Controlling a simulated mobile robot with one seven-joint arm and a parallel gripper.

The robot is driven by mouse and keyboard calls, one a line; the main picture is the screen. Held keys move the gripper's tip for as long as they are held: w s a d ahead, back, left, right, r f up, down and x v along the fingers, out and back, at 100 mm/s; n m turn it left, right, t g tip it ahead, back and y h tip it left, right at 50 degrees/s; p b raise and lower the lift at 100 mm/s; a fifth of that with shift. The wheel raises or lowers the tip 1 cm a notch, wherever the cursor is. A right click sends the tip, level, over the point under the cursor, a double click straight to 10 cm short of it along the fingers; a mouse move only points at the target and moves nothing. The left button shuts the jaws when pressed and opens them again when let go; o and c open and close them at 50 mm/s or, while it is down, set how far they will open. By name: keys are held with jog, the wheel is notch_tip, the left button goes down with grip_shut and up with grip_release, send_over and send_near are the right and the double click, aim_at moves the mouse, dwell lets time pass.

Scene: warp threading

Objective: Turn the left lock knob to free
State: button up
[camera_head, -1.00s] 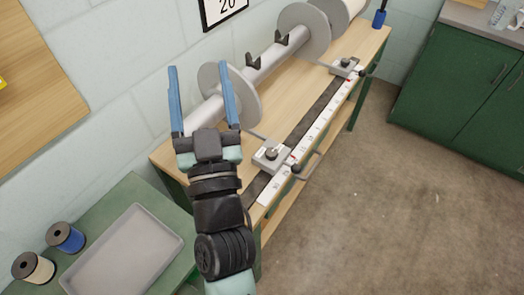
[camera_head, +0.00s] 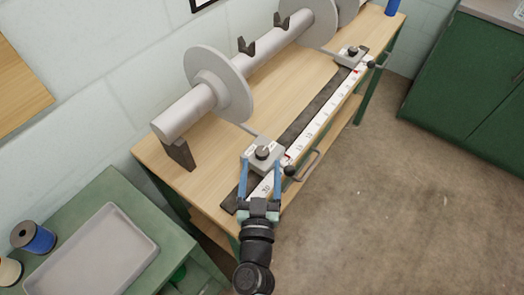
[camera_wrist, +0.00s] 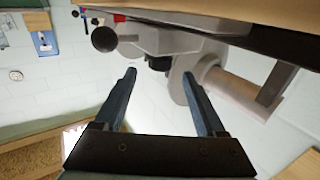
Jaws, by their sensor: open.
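In the wrist view a dark knob (camera_wrist: 158,63), likely the lock knob, shows beyond and between the fingertips (camera_wrist: 159,74). Any pointer mark on the knob is too small to read.
A lever with a black ball (camera_head: 290,170) sticks out right of the block. A second block with a knob (camera_head: 352,51) stands at the rail's far end. A large grey roller with discs (camera_head: 222,92) lies behind. A tray (camera_head: 95,262) is at lower left; open floor is right.

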aim_at(262, 157)
jog(key=shift+w+d+b, duration=0.1)
jog(key=shift+w+b, duration=0.4)
jog(key=shift+w, duration=2.05)
jog(key=shift+c, duration=0.3)
grip_shut()
